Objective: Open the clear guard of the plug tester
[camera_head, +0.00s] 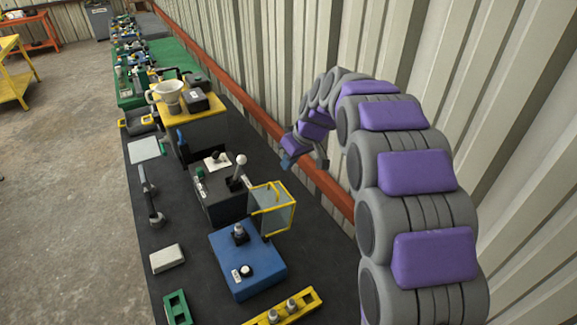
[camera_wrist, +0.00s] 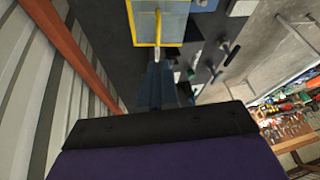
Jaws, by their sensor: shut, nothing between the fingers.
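The plug tester is a blue box (camera_head: 247,262) on the dark bench, with a black socket piece and a small knob on top. Its clear guard (camera_head: 277,217), edged in yellow, stands raised at the box's far edge, and the top of the box is uncovered. In the wrist view the guard (camera_wrist: 174,30) is at the top, with a yellow handle (camera_wrist: 158,24) across it. My gripper (camera_head: 287,161) is shut and empty, beyond and above the guard in the head view. In the wrist view its fingertips (camera_wrist: 157,62) point towards the handle; whether they touch it is unclear.
A dark box with a lever (camera_head: 225,203) stands just beyond the tester. A yellow stand (camera_head: 190,118) with a white funnel (camera_head: 168,97) is farther back. A yellow rail (camera_head: 285,308) lies at the front. The corrugated wall and red beam (camera_head: 335,193) run close along the right.

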